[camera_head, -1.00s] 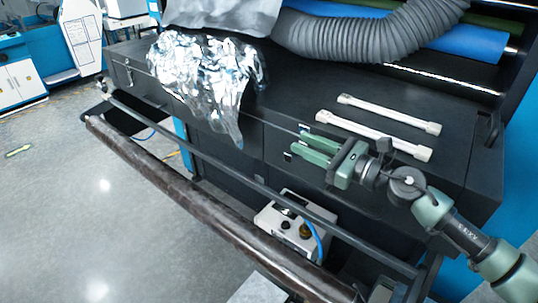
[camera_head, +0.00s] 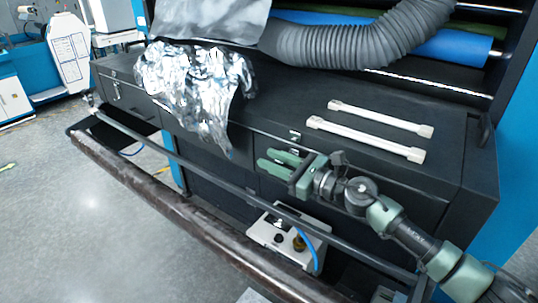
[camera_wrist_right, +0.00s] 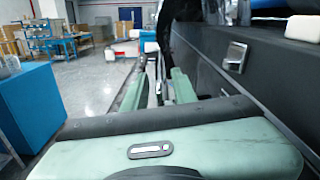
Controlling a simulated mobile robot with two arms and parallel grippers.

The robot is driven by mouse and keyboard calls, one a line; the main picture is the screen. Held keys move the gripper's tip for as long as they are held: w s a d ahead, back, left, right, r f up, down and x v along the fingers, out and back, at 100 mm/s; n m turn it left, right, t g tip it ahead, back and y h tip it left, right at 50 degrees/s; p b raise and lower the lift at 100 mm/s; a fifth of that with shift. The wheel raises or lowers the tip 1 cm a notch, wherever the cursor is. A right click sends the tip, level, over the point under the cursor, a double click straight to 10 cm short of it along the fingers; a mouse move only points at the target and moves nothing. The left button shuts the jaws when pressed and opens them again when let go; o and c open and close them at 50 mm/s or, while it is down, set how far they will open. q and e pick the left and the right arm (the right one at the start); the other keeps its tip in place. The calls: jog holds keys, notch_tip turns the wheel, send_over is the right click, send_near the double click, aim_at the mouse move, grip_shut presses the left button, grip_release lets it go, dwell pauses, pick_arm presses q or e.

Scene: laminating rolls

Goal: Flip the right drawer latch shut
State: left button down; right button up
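The right drawer latch (camera_head: 295,137) is a small silver fitting near the top edge of the black cabinet's front. In the right wrist view a silver latch plate (camera_wrist_right: 235,56) shows on the dark front, right of the fingers. Whether its flap is up or down is too small to tell. My right gripper (camera_head: 267,159) has two green fingers pointing left along the cabinet front, just below and left of the latch. A gap shows between the fingers, with nothing held; the wrist view shows the gripper (camera_wrist_right: 158,88) apart from the latch. My left gripper is out of view.
Two white bars (camera_head: 365,137) lie on the cabinet top (camera_head: 290,105). Crumpled silver film (camera_head: 195,85) hangs over its front edge. A dark roller (camera_head: 165,200) and a rail run before the cabinet. A white control box (camera_head: 285,240) sits below. A grey hose (camera_head: 365,38) lies behind.

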jog(key=shift+w+a, duration=0.35)
jog(key=shift+a, duration=0.1)
jog(key=shift+c, duration=0.4)
grip_shut()
jog(key=shift+w+d+f+n+b, duration=0.1)
jog(key=shift+f+n+b, duration=0.8)
jog(key=shift+b, duration=1.2)
jog(key=shift+w+d+f+n+b, duration=0.1)
jog(key=shift+f+n+b, duration=0.35)
jog(key=shift+n+b, duration=1.35)
jog(key=shift+f+n+b, duration=0.65)
jog(key=shift+n+b, duration=0.15)
jog(key=shift+b, duration=1.6)
